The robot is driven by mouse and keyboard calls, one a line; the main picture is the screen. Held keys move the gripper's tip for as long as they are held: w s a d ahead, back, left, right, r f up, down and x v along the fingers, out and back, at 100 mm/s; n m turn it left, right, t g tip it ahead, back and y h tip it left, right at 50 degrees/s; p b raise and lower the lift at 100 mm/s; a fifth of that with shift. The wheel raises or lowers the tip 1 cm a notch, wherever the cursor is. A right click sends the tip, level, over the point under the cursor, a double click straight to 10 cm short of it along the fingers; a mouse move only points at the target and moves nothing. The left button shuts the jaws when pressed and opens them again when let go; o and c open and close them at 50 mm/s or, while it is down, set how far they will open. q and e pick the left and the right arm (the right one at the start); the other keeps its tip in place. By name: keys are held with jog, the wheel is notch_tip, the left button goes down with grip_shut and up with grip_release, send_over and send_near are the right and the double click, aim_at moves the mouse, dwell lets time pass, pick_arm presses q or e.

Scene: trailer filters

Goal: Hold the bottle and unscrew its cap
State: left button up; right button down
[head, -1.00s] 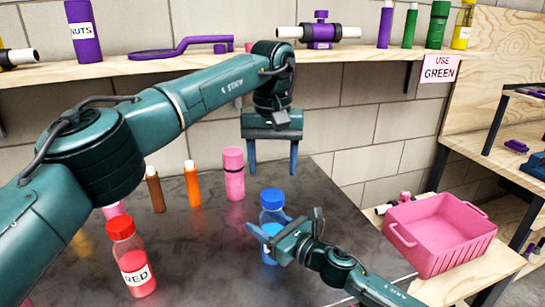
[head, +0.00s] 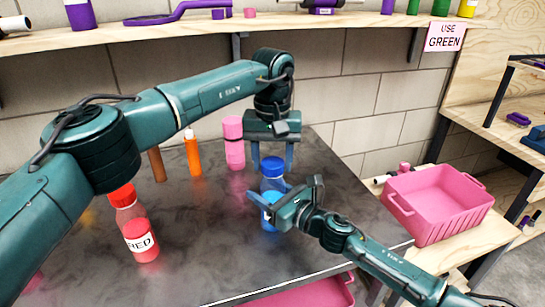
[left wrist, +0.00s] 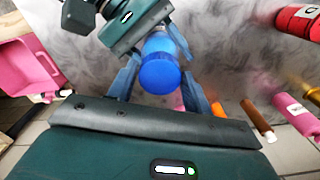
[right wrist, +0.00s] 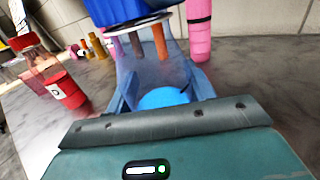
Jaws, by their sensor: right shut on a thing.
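The bottle (head: 270,190) is clear with blue liquid and a blue cap (head: 272,164), and stands upright. My right gripper (head: 276,208) is shut on the bottle's body from the side; the blue liquid (right wrist: 165,97) shows between its fingers in the right wrist view. My left gripper (head: 272,160) points down over the bottle, fingers open on either side of the cap. In the left wrist view the cap (left wrist: 160,78) lies between the fingers with gaps beside it. The bottle's base is partly hidden by my right gripper.
A red bottle (head: 135,230) stands left on the dark table (head: 200,260). Pink (head: 235,150), orange (head: 193,155) and brown (head: 157,165) containers stand behind. A pink crate (head: 440,205) is at the right. A shelf (head: 200,40) with a USE GREEN sign runs along the wall.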

pick_arm(q)
jog(key=c, duration=0.7)
jog(key=n, duration=0.6)
jog(key=shift+n, duration=0.4)
jog(key=n, duration=0.6)
jog(key=shift+r, duration=0.1)
jog(key=shift+c, duration=0.2)
jog(key=n, duration=0.6)
jog(key=shift+n, duration=0.4)
jog(key=n, duration=1.4)
jog(key=shift+n, duration=0.4)
jog(key=n, duration=1.2)
jog(key=shift+r+n, duration=0.1)
jog(key=shift+n, duration=0.3)
jog(key=n, duration=0.7)
jog(key=shift+r, duration=0.2)
